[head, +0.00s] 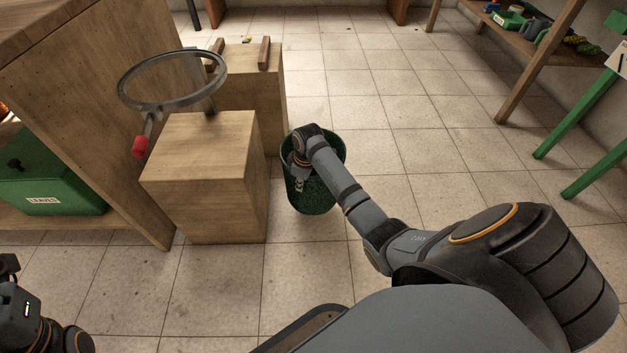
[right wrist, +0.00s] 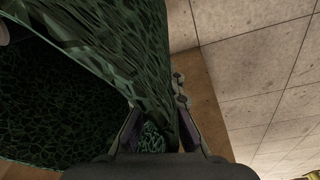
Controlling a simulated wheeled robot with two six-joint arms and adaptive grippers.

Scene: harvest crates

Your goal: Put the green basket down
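The green basket (head: 318,196) is a dark green mesh bin, upright, in the middle of the head view beside a wooden block. My right gripper (head: 299,160) reaches down to its near left rim, partly hidden by my own wrist. In the right wrist view the basket's mesh wall (right wrist: 150,50) runs between the two fingers of the right gripper (right wrist: 158,118), which close in on it from both sides. Whether the basket's bottom touches the floor is hard to tell. Part of my left arm's end shows at the lower left edge of the head view; its fingertips are not clear.
A wooden block (head: 205,185) with a metal ring (head: 172,80) on a post stands left of the basket. A wooden bench (head: 110,130) holds a green leaves box (head: 50,190). Shelves (head: 535,45) and green legs (head: 590,135) stand at right. Tiled floor (head: 400,110) is clear beyond the basket.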

